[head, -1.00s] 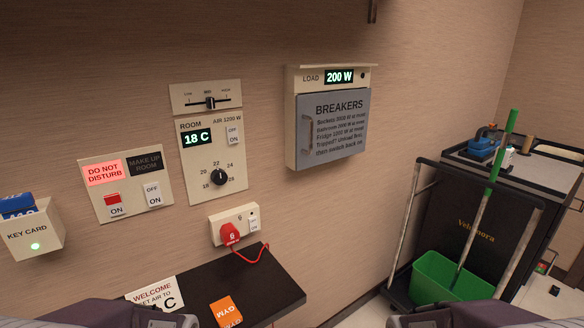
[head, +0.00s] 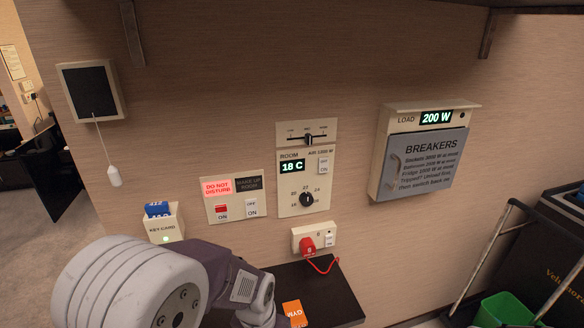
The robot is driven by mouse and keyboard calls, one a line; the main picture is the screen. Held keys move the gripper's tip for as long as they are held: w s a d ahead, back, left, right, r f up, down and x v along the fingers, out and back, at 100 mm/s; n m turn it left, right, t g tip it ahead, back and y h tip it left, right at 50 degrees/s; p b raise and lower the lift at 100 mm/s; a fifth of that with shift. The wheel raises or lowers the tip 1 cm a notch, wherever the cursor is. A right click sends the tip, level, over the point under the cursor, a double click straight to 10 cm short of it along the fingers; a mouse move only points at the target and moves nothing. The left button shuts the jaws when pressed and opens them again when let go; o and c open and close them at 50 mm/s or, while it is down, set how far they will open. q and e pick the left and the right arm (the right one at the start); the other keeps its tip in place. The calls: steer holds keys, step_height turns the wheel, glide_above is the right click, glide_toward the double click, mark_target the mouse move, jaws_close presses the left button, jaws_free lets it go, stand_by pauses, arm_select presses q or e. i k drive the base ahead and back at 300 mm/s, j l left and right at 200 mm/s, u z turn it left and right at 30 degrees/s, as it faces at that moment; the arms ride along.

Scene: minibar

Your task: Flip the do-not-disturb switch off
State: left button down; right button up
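The do-not-disturb switch (head: 222,211) is a small red rocker on a cream wall plate (head: 233,219). Above it the red "DO NOT DISTURB" sign (head: 217,188) is lit. A second, white rocker (head: 252,207) sits to its right under the dark "MAKE UP ROOM" sign (head: 248,184). My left arm comes in at the lower left, below the plate and apart from it. Its gripper does not show, and neither does my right gripper.
A key-card box (head: 165,228) with a blue card is left of the plate. The room control panel (head: 304,178) is to its right, with a socket and red plug (head: 308,246) below. A dark shelf (head: 325,296) juts out underneath. A pull cord (head: 104,150) hangs at the left.

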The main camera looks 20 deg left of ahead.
mark_target(221, 213)
steer(key=u, duration=1.3)
